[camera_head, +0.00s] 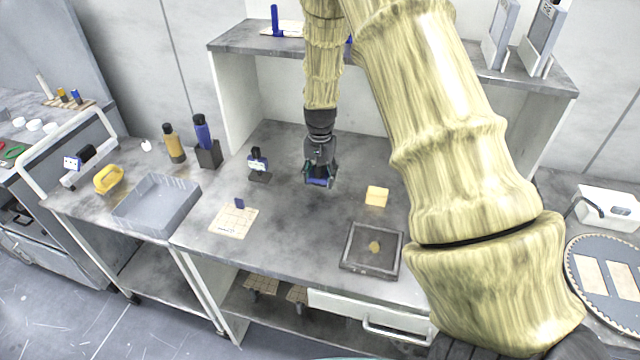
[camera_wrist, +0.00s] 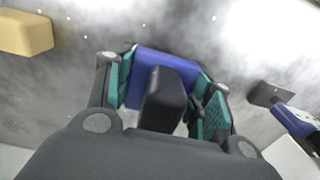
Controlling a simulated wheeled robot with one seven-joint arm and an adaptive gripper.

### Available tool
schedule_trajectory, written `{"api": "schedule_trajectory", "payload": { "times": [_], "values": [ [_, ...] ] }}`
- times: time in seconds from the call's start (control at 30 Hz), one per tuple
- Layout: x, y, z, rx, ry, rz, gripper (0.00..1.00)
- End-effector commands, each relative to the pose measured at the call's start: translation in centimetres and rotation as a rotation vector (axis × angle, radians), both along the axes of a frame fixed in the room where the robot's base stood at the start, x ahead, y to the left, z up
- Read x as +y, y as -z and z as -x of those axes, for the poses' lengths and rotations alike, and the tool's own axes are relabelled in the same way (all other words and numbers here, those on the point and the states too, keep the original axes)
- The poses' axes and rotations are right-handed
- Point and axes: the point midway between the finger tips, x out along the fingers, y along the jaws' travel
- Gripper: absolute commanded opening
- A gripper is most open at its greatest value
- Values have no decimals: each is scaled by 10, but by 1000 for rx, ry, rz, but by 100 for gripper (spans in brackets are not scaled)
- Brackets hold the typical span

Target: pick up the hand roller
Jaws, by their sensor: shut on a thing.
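The hand roller (camera_wrist: 165,66) shows in the wrist view as a wide blue part with a dark block-like handle in front of it. My gripper (camera_wrist: 160,88) has its two teal-padded fingers on either side of it and is shut on it. In the head view my gripper (camera_head: 320,180) points down over the grey bench, left of the cream block, with a bit of the blue roller (camera_head: 318,183) between its fingers. The fingers hide most of the roller there. I cannot tell whether it touches the bench.
A cream block (camera_head: 376,196) lies to the right, and a dark square tray (camera_head: 371,250) is nearer the front. A small blue-and-white device on a dark stand (camera_head: 258,166) is to the left. A paper sheet (camera_head: 233,219) lies front left. A shelf (camera_head: 400,62) stands behind.

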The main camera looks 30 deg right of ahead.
Motion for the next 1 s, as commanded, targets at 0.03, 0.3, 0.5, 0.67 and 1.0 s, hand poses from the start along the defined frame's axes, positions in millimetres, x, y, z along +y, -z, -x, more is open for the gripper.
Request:
{"api": "schedule_trajectory", "payload": {
  "times": [0.03, 0.3, 0.5, 0.67, 1.0],
  "values": [
    [0, -3, -2, -3, -1, 2, 12],
    [9, -5, 50, 1, 1, 0, 12],
    [17, -9, 94, 1, 1, 0, 12],
    [22, -13, 123, 0, 0, 0, 12],
    [28, -17, 155, 1, 0, 1, 12]
  ]
}}
